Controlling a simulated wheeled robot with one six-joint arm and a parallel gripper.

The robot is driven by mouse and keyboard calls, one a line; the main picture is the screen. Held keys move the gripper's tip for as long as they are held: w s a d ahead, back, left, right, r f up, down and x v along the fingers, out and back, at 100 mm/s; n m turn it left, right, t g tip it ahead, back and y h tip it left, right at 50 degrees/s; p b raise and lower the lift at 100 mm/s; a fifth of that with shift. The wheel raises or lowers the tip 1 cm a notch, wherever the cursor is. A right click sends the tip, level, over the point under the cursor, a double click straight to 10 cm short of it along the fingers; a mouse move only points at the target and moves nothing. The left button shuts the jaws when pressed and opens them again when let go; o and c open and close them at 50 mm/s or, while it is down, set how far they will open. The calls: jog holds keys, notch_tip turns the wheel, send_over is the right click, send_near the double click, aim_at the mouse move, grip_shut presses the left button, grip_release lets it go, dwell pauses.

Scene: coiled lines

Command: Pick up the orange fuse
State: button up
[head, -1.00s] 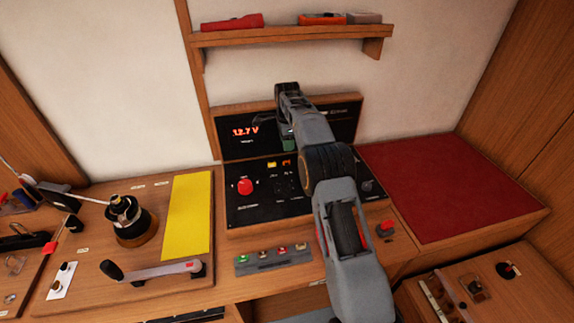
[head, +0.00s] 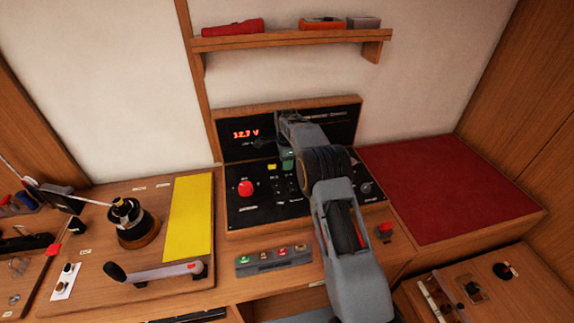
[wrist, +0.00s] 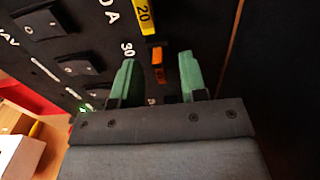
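The orange fuse (wrist: 158,62) sits in the black panel in the wrist view, just below a yellow fuse (wrist: 145,17) marked 20. My gripper (wrist: 156,66) is open, its two green fingers on either side of the orange fuse with a gap at each side. I cannot tell how deep the fingertips are along the fuse. In the head view my gripper (head: 288,163) is in front of the panel, right of the yellow fuse (head: 271,166), and hides the orange fuse.
The black panel (head: 262,205) has a red knob (head: 245,188) and switches. A small rack (head: 273,260) with coloured pieces lies in front. A winch (head: 130,220) and crank handle (head: 155,272) are at left. A shelf (head: 290,38) hangs above.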

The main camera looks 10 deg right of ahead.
jog(key=shift+c, duration=0.2)
grip_shut()
jog(key=shift+r, duration=0.1)
jog(key=shift+r, duration=0.55)
jog(key=s+r+b, duration=0.5)
jog(key=s+r, duration=0.6)
jog(key=s, duration=0.3)
jog(key=shift+r, duration=0.4)
